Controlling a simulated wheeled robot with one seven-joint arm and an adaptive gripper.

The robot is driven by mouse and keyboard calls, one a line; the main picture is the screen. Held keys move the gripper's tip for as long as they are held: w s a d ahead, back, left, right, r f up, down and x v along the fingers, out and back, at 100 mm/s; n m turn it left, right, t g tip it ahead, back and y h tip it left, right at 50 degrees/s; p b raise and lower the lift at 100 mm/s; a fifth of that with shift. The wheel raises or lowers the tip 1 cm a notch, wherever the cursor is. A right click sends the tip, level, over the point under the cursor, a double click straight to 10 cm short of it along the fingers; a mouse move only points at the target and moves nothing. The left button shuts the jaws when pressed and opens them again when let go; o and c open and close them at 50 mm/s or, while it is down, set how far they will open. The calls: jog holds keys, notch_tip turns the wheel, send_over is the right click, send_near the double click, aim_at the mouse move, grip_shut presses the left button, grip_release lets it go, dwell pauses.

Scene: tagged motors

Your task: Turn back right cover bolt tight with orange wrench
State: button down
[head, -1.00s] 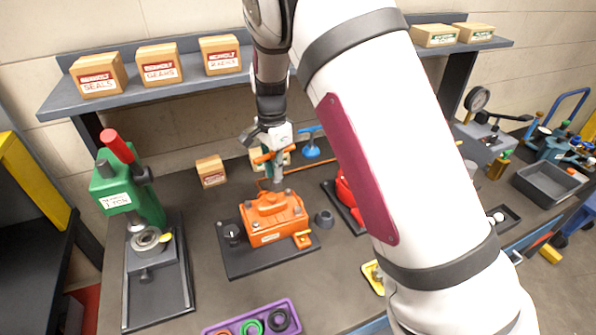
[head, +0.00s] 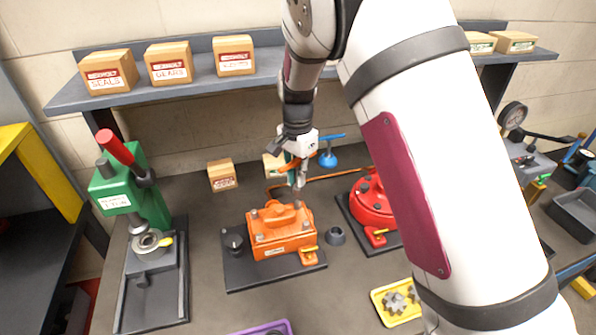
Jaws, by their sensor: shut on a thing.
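The orange motor (head: 281,235) sits on a dark base plate, its raised orange cover on top. Small grey bolt heads show at the cover's corners. My gripper (head: 297,160) is shut on the orange wrench (head: 301,180), whose grey shaft points down over the cover's back right corner. The fingers hide most of its orange handle. The shaft's lower end is close to the back right cover bolt (head: 298,204); I cannot tell whether it is seated on it.
A red motor (head: 372,205) stands right of the orange one, partly behind my arm. A blue-handled tool (head: 328,158) stands behind. A dark ring-shaped part (head: 335,235) lies between the motors. A green press (head: 135,195) is at left, a yellow tray (head: 396,301) in front.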

aim_at(298, 188)
jog(key=n, duration=0.2)
jog(key=n+b, duration=0.1)
jog(key=n, duration=0.3)
jog(key=shift+w+f+b, duration=0.15)
jog(key=shift+f+b, duration=0.2)
jog(key=n+b, duration=0.1)
jog(key=n, duration=0.3)
jog(key=shift+f, duration=0.2)
jog(key=n, duration=0.4)
jog(key=n+b, duration=0.1)
jog(key=n, duration=0.1)
jog(key=shift+f, duration=0.35)
jog(key=n, duration=0.4)
jog(key=shift+f+b, duration=0.1)
jog(key=shift+b, duration=0.25)
jog(key=shift+n, duration=0.3)
jog(key=shift+f, duration=0.15)
jog(key=shift+f+b, duration=0.3)
jog(key=shift+f, duration=0.8)
